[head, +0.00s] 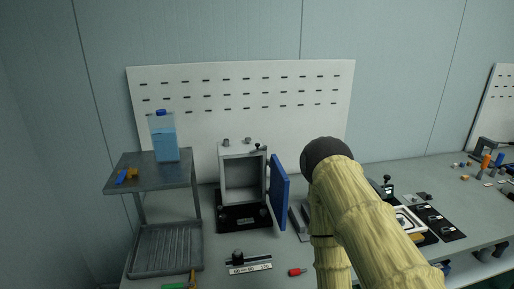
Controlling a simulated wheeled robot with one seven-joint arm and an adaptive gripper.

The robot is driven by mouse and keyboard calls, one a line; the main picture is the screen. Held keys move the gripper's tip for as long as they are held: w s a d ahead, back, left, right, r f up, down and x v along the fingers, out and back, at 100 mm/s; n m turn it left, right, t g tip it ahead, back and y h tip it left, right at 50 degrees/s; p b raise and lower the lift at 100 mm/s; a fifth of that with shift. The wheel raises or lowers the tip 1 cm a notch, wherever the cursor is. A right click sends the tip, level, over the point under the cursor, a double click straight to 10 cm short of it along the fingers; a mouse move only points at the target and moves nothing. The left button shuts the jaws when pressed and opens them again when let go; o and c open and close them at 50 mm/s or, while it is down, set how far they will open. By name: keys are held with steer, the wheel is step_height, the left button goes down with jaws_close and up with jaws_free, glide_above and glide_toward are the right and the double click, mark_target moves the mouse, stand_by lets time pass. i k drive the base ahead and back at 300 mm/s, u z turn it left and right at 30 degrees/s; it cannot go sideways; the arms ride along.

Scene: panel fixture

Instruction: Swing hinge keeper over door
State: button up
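A grey box fixture (223,178) stands on a black base (234,222) on the bench, its open front facing me. Its blue door (280,192) stands swung open on the right side. A small dark piece with a knob (257,148) sits at the box's upper right edge, near the door; it may be the keeper, but it is too small to tell. My gripper is not in view. Only my arm in its pale ribbed sleeve shows, to the right of the door, and it hides part of the bench.
A metal shelf (122,176) with a blue-filled bottle (164,138) stands at left. A dark knobbed bar (247,259) and a red piece (297,272) lie in front of the box. A black-and-white fixture (408,220) stands right of my arm. A pegboard (240,115) is behind.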

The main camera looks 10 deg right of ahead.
mark_target(264, 148)
steer(key=u, duration=2)
steer(key=k, duration=1.2)
steer(key=z, duration=1.35)
steer(key=i, duration=0.5)
steer(key=z, duration=0.05)
